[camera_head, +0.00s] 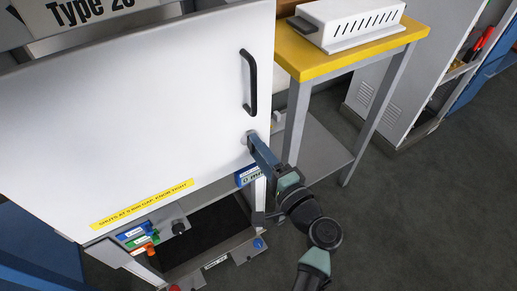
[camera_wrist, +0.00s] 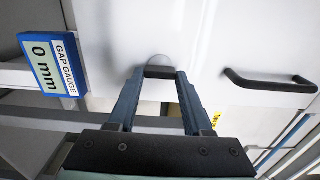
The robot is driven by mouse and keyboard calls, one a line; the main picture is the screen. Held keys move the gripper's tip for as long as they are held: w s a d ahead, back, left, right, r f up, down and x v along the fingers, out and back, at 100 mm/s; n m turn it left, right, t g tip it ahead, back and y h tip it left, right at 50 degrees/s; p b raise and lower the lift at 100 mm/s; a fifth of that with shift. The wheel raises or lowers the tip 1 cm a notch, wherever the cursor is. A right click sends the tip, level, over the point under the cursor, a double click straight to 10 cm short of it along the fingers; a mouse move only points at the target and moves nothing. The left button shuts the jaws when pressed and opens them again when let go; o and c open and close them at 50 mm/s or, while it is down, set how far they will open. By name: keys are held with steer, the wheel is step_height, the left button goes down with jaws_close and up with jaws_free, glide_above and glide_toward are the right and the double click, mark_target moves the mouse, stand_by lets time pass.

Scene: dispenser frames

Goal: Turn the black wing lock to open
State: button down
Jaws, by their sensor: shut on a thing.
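The black wing lock (camera_wrist: 160,72) sits on a round grey plate on the white door (camera_head: 140,110), near the door's right edge below the handle. In the wrist view its wing lies across the picture between my fingertips. My gripper (camera_wrist: 160,76) is shut on the wing, with a blue-grey finger at each end. In the head view my gripper (camera_head: 249,140) reaches up to the lock and hides most of it. The black door handle (camera_head: 250,82) is above the lock and apart from my gripper. It also shows in the wrist view (camera_wrist: 268,84).
A gap gauge (camera_wrist: 53,64) beside the lock reads 0 mm. A yellow-topped table (camera_head: 350,52) with a white vented box (camera_head: 350,22) stands at the right. Below the door are coloured labels and a black knob (camera_head: 180,227). Open floor lies at the lower right.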

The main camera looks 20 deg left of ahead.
steer(key=shift+c, duration=1.6)
jaws_free()
steer(key=shift+d, duration=0.1)
steer(key=v, duration=1.3)
steer(key=shift+p, duration=0.35)
